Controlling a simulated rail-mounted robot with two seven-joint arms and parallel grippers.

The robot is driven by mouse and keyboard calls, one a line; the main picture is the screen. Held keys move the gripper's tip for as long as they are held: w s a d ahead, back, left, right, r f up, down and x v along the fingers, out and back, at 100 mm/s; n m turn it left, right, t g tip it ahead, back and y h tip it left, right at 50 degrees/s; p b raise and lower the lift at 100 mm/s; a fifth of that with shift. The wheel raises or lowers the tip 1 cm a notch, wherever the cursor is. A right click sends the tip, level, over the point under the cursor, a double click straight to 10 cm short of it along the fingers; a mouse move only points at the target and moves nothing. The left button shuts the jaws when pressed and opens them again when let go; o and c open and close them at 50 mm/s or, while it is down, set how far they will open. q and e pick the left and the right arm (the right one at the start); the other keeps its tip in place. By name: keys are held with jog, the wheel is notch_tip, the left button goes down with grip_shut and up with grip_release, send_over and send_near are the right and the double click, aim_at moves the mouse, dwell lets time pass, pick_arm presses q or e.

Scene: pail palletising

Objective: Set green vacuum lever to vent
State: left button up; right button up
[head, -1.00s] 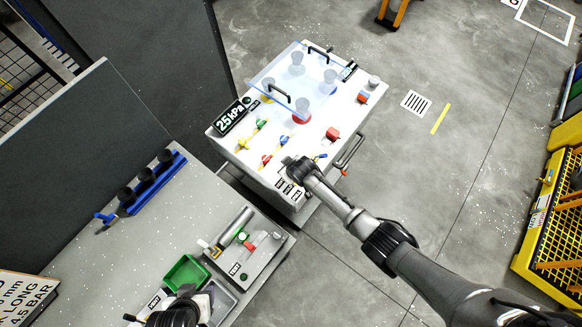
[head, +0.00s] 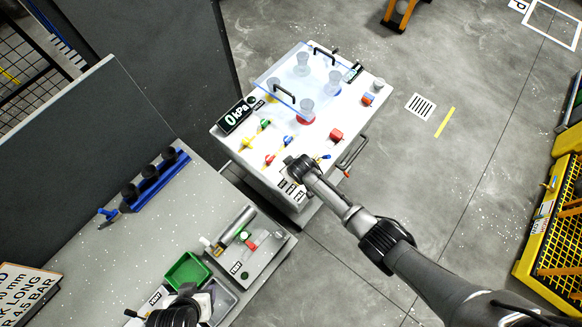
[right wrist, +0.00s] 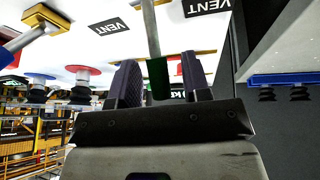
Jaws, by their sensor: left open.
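The green lever (right wrist: 157,78) shows in the right wrist view as a green grip on a silver rod. It stands between the two fingers of my right gripper (right wrist: 160,85), with gaps visible beside it. In the head view my right gripper (head: 300,168) is over the near part of the white panel (head: 232,152) and covers part of it. VENT labels (right wrist: 205,6) show in the right wrist view. The panel's display (head: 236,115) reads 0 kPa. My left gripper (head: 176,308) is low over the bench, open, partly cut off by the bottom edge.
A clear cover (head: 330,60) with black handles and cups stands on the panel's far half. A red lever (head: 270,160) and a red block (head: 336,135) are near my right gripper. A green bin (head: 188,270) and a grey box (head: 262,262) sit beside my left gripper.

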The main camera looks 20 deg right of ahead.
jog(key=shift+r, duration=0.1)
jog(key=shift+s+r, duration=0.2)
jog(key=shift+r, duration=0.25)
jog(key=p+v, duration=0.1)
jog(key=v, duration=1.1)
jog(key=shift+s+r+p, duration=0.2)
jog(key=shift+r+p, duration=0.1)
